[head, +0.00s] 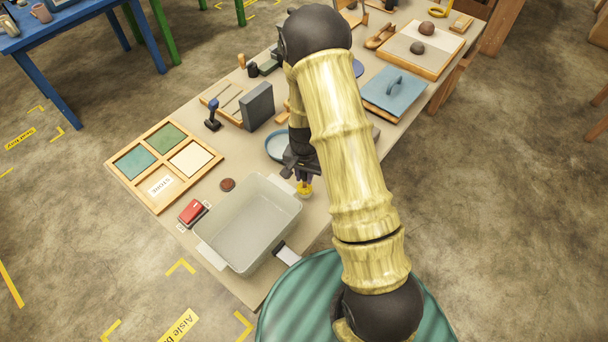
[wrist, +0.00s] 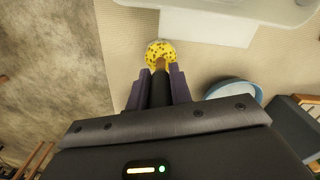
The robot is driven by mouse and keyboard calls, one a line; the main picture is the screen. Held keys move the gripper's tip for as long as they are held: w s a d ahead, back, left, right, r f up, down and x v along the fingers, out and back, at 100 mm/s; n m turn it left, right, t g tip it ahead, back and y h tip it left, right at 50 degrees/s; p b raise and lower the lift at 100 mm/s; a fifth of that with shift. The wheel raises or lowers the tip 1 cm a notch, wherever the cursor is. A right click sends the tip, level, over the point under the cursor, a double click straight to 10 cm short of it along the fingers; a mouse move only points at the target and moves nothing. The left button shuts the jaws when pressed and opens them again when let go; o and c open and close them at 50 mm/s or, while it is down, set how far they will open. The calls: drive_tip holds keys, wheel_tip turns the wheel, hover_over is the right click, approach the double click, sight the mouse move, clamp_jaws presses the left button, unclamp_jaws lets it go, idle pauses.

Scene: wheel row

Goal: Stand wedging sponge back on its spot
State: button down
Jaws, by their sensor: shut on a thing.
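The yellow, dark-speckled round sponge (head: 304,188) is at my gripper's tip, just right of the grey basin's corner; it also shows in the wrist view (wrist: 159,50). My gripper (head: 303,174) points down, its purple fingers (wrist: 158,75) shut on the sponge's brown handle-like middle part. I cannot tell whether the sponge touches the table or hangs just above it. No spot clearly marked for the sponge can be made out; part of the table is hidden behind my arm.
The grey basin (head: 250,263) stands close on the left. A blue-rimmed bowl (head: 275,147) is just behind my gripper. A dark upright block (head: 257,106) stands behind.

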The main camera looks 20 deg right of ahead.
drive_tip(key=shift+f+b, duration=0.65)
drive_tip(key=shift+f, duration=0.35)
drive_tip(key=c, duration=1.2)
unclamp_jaws()
drive_tip(key=shift+o, duration=0.2)
drive_tip(key=shift+r, duration=0.15)
drive_tip(key=shift+r+p, duration=3.05)
drive_tip(key=shift+r, duration=0.85)
